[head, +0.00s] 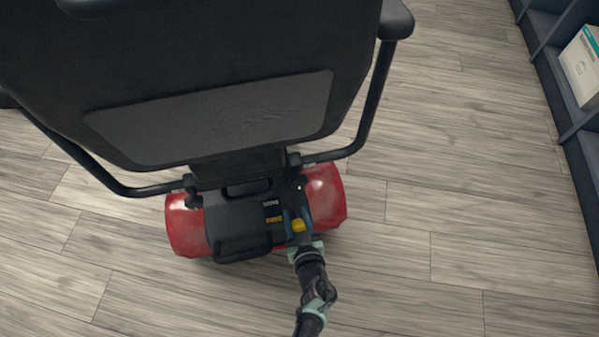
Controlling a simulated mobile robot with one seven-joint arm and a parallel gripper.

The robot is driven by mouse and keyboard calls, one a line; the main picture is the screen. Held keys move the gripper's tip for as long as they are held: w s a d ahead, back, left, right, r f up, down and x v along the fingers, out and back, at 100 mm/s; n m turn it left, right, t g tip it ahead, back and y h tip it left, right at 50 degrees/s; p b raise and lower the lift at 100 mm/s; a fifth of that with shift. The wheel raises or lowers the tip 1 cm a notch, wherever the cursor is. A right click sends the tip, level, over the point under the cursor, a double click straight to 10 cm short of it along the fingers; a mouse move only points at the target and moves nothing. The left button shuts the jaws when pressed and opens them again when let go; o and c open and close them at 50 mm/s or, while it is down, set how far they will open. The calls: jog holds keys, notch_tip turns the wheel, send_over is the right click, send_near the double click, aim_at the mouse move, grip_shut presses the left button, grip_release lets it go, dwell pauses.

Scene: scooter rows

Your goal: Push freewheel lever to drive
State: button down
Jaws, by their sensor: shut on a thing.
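A scooter with a black seat (220,70) and a red rear body (325,196) stands in front of me, seen from above and behind. The yellow freewheel lever (299,226) shows at the right of the black rear cover (237,222). Two labels, one white and one yellow, sit just left of the lever on the cover. My gripper (301,238) reaches in from the bottom of the head view and is shut on the lever's yellow end. Its fingertips are small here, and the lever's lower part is hidden.
The seat back and its armrests (396,20) overhang the rear cover from above. A dark shelf (552,60) with a white box (582,66) stands along the right edge. The wood floor (450,200) between scooter and shelf is clear.

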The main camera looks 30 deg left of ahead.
jog(key=p, duration=0.2)
jog(key=r+g+h+p, duration=0.1)
jog(key=p, duration=0.1)
jog(key=shift+w+a+r, duration=0.15)
jog(key=shift+w+a, duration=0.05)
jog(key=shift+w, duration=0.15)
jog(key=p, duration=0.1)
jog(key=g+h+p, duration=0.1)
jog(key=p, duration=0.1)
jog(key=shift+w+a, duration=0.3)
jog(key=shift+w, duration=0.05)
jog(key=shift+w+a+g+h+p, duration=0.15)
jog(key=shift+g+h+p, duration=0.2)
jog(key=shift+p, duration=0.2)
jog(key=shift+c, duration=2.2)
grip_release()
